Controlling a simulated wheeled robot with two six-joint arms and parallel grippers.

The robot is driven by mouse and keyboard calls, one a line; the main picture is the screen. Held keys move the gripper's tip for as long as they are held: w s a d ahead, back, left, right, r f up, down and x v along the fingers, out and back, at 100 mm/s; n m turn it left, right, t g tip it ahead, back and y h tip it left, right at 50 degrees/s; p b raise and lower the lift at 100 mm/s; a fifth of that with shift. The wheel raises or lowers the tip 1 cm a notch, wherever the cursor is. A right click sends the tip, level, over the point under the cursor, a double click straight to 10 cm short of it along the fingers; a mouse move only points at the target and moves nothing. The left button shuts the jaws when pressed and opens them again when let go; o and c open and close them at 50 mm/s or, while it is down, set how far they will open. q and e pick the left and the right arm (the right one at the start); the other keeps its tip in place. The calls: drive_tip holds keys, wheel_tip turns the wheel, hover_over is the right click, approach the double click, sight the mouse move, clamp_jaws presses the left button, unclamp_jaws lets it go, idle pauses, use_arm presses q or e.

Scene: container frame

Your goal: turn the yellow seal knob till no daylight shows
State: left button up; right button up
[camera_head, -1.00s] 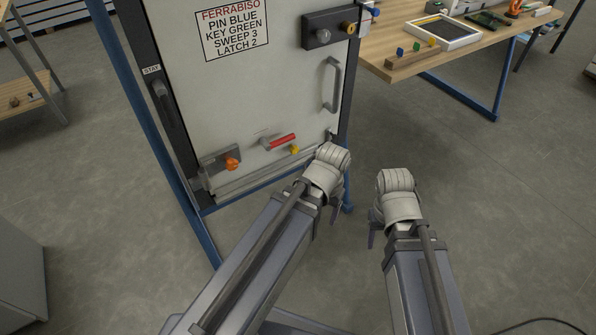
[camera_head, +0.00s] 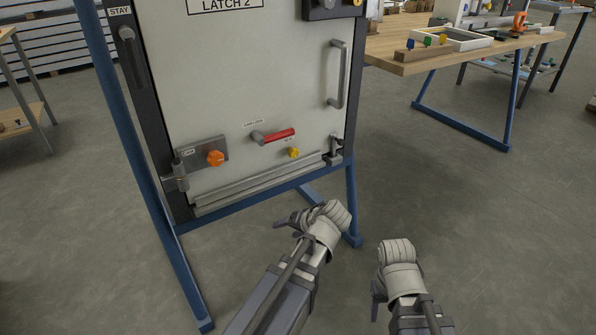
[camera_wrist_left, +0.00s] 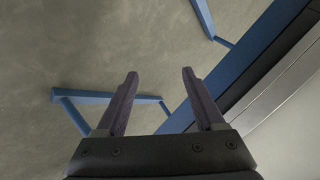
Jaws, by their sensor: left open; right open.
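The small yellow seal knob (camera_head: 293,152) sits low on the pale door panel (camera_head: 240,90), below and right of a red-handled lever (camera_head: 272,136). A grey strip (camera_head: 260,185) runs along the door's bottom edge; whether daylight shows beneath it cannot be told. My left gripper (camera_head: 284,219) is in front of and below the door, apart from the knob. In the left wrist view its two fingers (camera_wrist_left: 157,90) are spread with nothing between them. My right gripper (camera_head: 374,296) is at the lower right, over the floor, with its fingers partly hidden; it is open.
An orange knob (camera_head: 215,158) is on a plate at the door's lower left. A grey pull handle (camera_head: 338,75) and a small latch (camera_head: 334,150) are on the right side. Blue frame legs (camera_head: 354,205) stand around the door. A wooden workbench (camera_head: 470,45) is at upper right.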

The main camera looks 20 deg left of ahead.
use_arm(q)
drive_tip(key=w+d+r+t+y, duration=0.1)
drive_tip(key=w+r+t+y, duration=0.4)
drive_tip(key=r, duration=0.4)
drive_tip(key=t+y, duration=0.1)
drive_tip(key=t, duration=0.1)
approach(295, 154)
drive_tip(key=shift+x, duration=4.3)
drive_tip(key=shift+f, duration=0.1)
drive_tip(key=shift+c, duration=0.2)
clamp_jaws()
